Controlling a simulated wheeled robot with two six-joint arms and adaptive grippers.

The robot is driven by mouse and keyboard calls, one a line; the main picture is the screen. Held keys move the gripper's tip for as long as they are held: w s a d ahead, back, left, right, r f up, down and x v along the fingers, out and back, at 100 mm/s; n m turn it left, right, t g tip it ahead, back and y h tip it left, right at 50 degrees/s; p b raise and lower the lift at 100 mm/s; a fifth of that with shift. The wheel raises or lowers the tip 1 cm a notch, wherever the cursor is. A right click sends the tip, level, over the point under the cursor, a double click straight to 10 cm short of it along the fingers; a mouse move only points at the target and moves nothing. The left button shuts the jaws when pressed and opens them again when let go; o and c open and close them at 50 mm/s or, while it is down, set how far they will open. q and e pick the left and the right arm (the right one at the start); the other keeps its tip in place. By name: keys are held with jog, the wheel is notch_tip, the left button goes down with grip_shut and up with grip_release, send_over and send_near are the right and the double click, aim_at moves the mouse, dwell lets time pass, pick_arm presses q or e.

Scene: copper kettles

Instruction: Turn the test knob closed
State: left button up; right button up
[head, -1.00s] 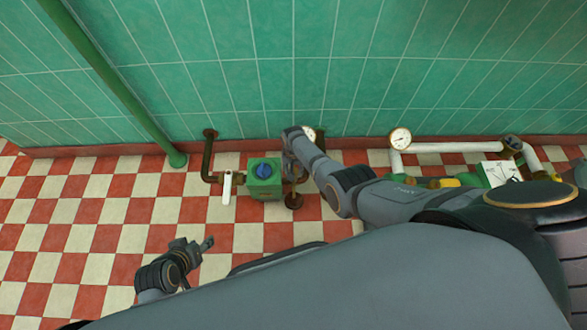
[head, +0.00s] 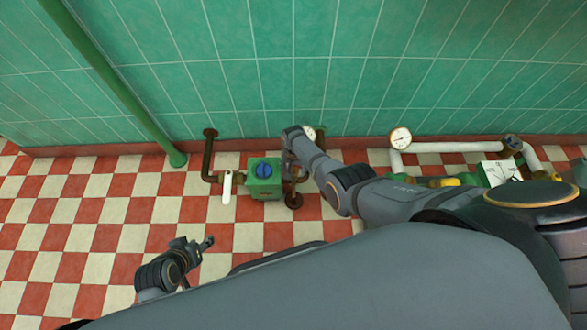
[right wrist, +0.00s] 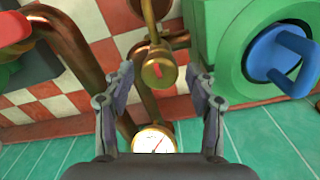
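A small brass knob with a red mark (right wrist: 158,70) sits on a brass and copper pipe in the right wrist view. It looks like the test knob. My right gripper (right wrist: 160,88) is open, with one finger on each side of the knob and visible gaps between. In the head view my right arm reaches down to the pipes beside the green box and mostly hides this knob. My left gripper (head: 207,243) hangs over the floor at lower left, away from the pipes; its fingers are too small to judge.
A green box (head: 265,190) with a blue knob (head: 263,170) stands just left of my right gripper; the blue knob also shows in the right wrist view (right wrist: 283,58). A white lever (head: 227,187) and gauges (head: 400,138) are nearby. The checkered floor at left is clear.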

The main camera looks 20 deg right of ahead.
aim_at(294, 171)
dwell(0.3)
notch_tip(294, 171, up, 12)
dwell(0.5)
dwell(0.3)
